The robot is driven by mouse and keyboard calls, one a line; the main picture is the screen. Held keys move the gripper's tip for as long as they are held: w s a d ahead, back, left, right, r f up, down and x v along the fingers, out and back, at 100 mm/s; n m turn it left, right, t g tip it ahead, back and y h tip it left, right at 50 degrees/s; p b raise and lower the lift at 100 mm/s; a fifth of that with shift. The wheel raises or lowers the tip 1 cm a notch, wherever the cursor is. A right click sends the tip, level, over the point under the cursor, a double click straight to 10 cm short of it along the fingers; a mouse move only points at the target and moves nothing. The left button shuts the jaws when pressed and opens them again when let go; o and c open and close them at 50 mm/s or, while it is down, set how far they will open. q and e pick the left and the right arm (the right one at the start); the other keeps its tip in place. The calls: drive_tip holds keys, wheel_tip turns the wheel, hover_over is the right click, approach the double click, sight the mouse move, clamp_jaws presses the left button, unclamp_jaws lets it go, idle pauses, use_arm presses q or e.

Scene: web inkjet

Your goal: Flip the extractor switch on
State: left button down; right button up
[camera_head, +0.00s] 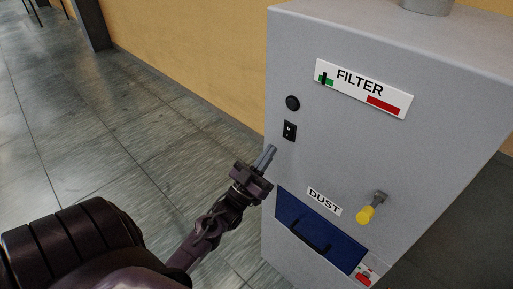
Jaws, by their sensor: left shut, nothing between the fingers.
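A grey extractor cabinet (400,150) with a FILTER label (362,87) stands at the right. A small black switch (289,131) is on its front face, below a round black knob (292,103). Which way the switch is set is too small to tell. My left gripper (268,152) is shut and empty. Its fingertips are just below and left of the switch in the picture, close to the cabinet front. I cannot tell whether they touch it. My right gripper is not in view.
A blue drawer (318,232) with a dark handle sits low on the cabinet under a DUST label (324,201). A yellow-tipped lever (369,210) sticks out to its right. The tiled floor (110,125) at left is clear, with a yellow wall behind.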

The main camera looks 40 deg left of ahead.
sight(287, 135)
use_arm(q)
drive_tip(key=w, duration=0.3)
drive_tip(key=shift+w+d+r, duration=0.1)
drive_tip(key=shift+w+d, duration=0.05)
drive_tip(key=shift+w, duration=0.7)
drive_tip(key=b, duration=0.1)
drive_tip(key=f+b, duration=0.1)
drive_tip(key=b, duration=0.1)
drive_tip(key=shift+w+d+f+t, duration=0.1)
drive_tip(key=shift+w+f+t, duration=0.1)
drive_tip(key=shift+w+t, duration=0.2)
drive_tip(key=shift+r+p, duration=0.4)
drive_tip(key=shift+p, duration=0.15)
drive_tip(key=shift+s, duration=0.15)
